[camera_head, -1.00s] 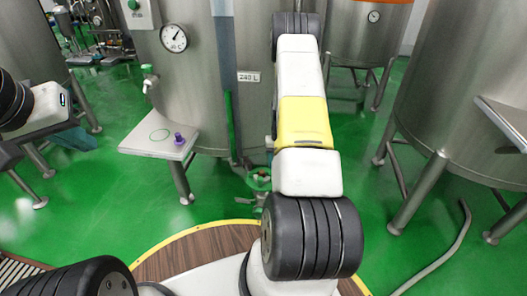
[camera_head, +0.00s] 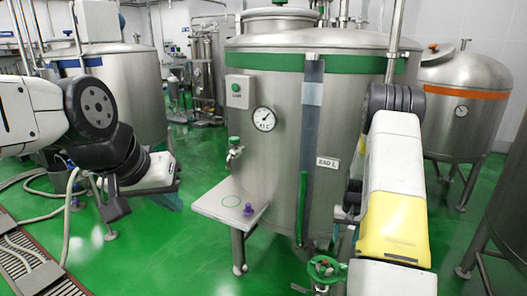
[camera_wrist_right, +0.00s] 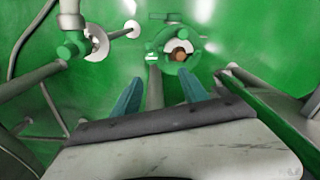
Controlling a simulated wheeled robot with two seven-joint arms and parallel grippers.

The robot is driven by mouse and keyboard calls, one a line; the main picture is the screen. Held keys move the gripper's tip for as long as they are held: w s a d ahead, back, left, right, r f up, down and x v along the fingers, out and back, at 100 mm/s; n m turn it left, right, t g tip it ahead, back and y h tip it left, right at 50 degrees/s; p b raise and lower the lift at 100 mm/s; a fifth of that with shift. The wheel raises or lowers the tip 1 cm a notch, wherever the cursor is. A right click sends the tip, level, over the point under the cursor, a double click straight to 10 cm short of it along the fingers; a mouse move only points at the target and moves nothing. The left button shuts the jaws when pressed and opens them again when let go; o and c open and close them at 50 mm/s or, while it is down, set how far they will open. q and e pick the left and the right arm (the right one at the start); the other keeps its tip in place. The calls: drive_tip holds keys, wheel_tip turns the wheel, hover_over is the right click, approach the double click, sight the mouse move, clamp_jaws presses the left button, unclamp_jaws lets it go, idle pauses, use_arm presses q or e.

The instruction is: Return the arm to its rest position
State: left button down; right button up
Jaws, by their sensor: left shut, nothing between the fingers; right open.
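My right arm reaches forward on the right of the head view, its white and yellow links in front of the large steel tank (camera_head: 275,130). The right gripper is mostly hidden there behind the arm. In the right wrist view the right gripper (camera_wrist_right: 160,93) shows two teal fingers apart, with nothing held between them. A green ring-shaped valve (camera_wrist_right: 180,62) lies beyond the fingertips; it also shows low in the head view (camera_head: 325,268). My left arm is bent at the left of the head view. Its gripper (camera_head: 172,200) points down over the green floor, shut and empty.
Another tank (camera_head: 462,105) with an orange band stands at right. Hoses and a floor grate (camera_head: 40,270) lie at lower left.

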drive_tip(key=s+a+r+n+t, duration=0.15)
drive_tip(key=a+r, duration=0.25)
drive_tip(key=r, duration=0.5)
drive_tip(key=s+a+r+t+y, duration=0.1)
drive_tip(key=s+a+r, duration=0.25)
drive_tip(key=r, duration=0.55)
drive_tip(key=s+a+r+t, duration=0.15)
drive_tip(key=a+r, duration=0.25)
drive_tip(key=r, duration=0.5)
drive_tip(key=s+a+r, duration=0.3)
drive_tip(key=s, duration=0.3)
drive_tip(key=s+a+r+n+t, duration=0.1)
drive_tip(key=s+a+r, duration=0.1)
drive_tip(key=s, duration=0.5)
drive_tip(key=s+a+r+n+y, duration=0.1)
drive_tip(key=s+a+r, duration=0.2)
drive_tip(key=s, duration=0.3)
drive_tip(key=shift+s+a+r+t, duration=0.3)
drive_tip(key=shift+r+t, duration=0.1)
drive_tip(key=shift+r, duration=0.4)
drive_tip(key=shift+n, duration=0.25)
